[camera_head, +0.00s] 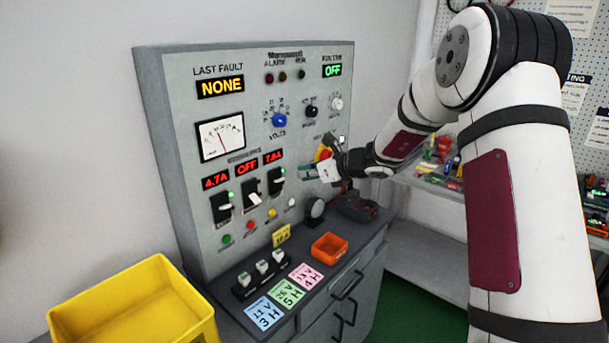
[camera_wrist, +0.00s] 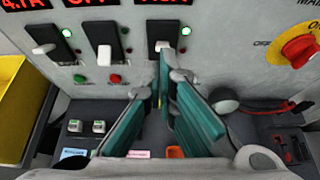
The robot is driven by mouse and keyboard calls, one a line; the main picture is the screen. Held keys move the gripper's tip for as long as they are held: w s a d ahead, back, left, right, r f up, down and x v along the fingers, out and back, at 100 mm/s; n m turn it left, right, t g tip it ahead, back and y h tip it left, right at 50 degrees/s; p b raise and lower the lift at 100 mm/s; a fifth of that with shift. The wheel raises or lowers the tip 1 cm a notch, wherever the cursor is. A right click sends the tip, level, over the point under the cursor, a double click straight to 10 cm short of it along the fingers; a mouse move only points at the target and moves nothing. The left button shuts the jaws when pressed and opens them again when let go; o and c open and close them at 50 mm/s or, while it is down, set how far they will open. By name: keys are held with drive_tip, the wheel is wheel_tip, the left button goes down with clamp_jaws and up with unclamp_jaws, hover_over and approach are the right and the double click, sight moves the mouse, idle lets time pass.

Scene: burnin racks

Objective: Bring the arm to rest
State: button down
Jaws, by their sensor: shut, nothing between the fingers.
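My gripper (camera_head: 308,172) is in front of the right part of the grey control panel (camera_head: 225,133), at the end of my outstretched white arm. In the wrist view its teal fingers (camera_wrist: 165,78) come together at the tips, shut and empty. They point at the panel near the lower end of the rightmost of three black switches (camera_wrist: 161,40). I cannot tell whether the tips touch that switch. In the head view the gripper partly hides the red and yellow rotary knob (camera_head: 324,153), which shows clearly at the right in the wrist view (camera_wrist: 300,50).
A yellow bin (camera_head: 136,304) stands at the lower left. The panel's ledge holds an orange tray (camera_head: 329,248), coloured cards (camera_head: 287,292), small white-topped blocks (camera_head: 262,267) and a dark device (camera_head: 357,207). A shelf with parts (camera_head: 440,185) is behind my arm.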

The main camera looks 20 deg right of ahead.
drive_tip(key=s+a+r+n+g, duration=0.25)
drive_tip(key=s+r+n, duration=0.2)
drive_tip(key=s, duration=0.25)
drive_tip(key=s+a+r+n+g, duration=0.1)
drive_tip(key=s+a+r+n, duration=0.25)
drive_tip(key=s+n, duration=0.3)
drive_tip(key=s+a+r+n+g, duration=0.1)
drive_tip(key=s+a+r+n, duration=0.3)
drive_tip(key=s, duration=0.4)
drive_tip(key=s+d+f+n+h, duration=0.1)
drive_tip(key=s+d+n+h, duration=0.2)
drive_tip(key=s+n, duration=0.4)
drive_tip(key=s+d+f+n+h, duration=0.1)
drive_tip(key=s+d+n+h, duration=0.3)
drive_tip(key=s, duration=1.3)
drive_tip(key=n, duration=0.3)
drive_tip(key=shift+g, duration=0.35)
drive_tip(key=shift+d, duration=0.1)
